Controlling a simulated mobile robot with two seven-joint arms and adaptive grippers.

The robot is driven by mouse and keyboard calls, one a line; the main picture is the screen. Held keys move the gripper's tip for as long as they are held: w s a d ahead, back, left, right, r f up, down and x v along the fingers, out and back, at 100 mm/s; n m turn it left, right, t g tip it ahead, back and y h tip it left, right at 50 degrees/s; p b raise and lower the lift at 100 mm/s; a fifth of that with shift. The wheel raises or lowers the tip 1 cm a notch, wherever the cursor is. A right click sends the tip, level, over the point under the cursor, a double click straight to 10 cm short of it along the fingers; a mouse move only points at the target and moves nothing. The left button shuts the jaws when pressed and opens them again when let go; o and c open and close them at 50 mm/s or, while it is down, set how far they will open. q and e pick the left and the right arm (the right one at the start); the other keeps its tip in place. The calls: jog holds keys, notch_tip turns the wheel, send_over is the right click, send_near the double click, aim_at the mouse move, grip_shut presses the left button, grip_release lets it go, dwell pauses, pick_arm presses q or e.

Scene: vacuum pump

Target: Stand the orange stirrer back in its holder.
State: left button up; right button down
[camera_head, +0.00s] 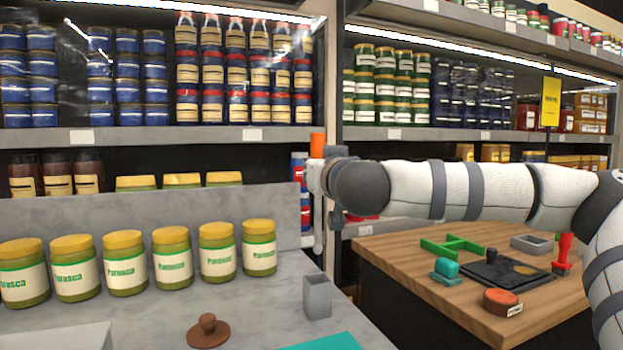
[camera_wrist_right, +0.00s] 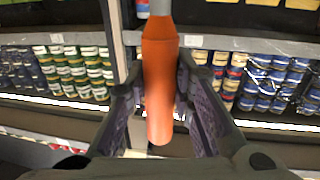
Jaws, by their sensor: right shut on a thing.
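The orange stirrer (camera_head: 317,145) is held in my right gripper (camera_head: 318,172). In the head view its orange handle shows above my wrist and a pale shaft appears to hang below, roughly upright. In the right wrist view the orange handle (camera_wrist_right: 158,85) lies between the two dark fingers, which are shut on it. Its grey shaft runs out at the top edge. A small grey square open cup (camera_head: 317,297), which looks like the holder, stands on the grey counter. The stirrer is above and apart from it. My left gripper is out of view.
Several yellow-lidded jars (camera_head: 172,258) line the counter (camera_head: 150,322). A brown knobbed lid (camera_head: 208,332) and a teal sheet (camera_head: 330,342) lie near the cup. A wooden table (camera_head: 420,270) at right holds a grey box (camera_head: 531,244) and tools. Stocked shelves (camera_head: 160,137) stand behind.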

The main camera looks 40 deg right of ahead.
jog(key=shift+r, duration=0.1)
jog(key=shift+s+a+r, duration=0.1)
jog(key=shift+s+a, duration=0.05)
jog(key=shift+s, duration=0.1)
jog(key=shift+w+f, duration=0.1)
jog(key=shift+f, duration=5.75)
jog(key=c, duration=1.3)
grip_release()
send_near(318, 226)
jog(key=shift+x, duration=1.25)
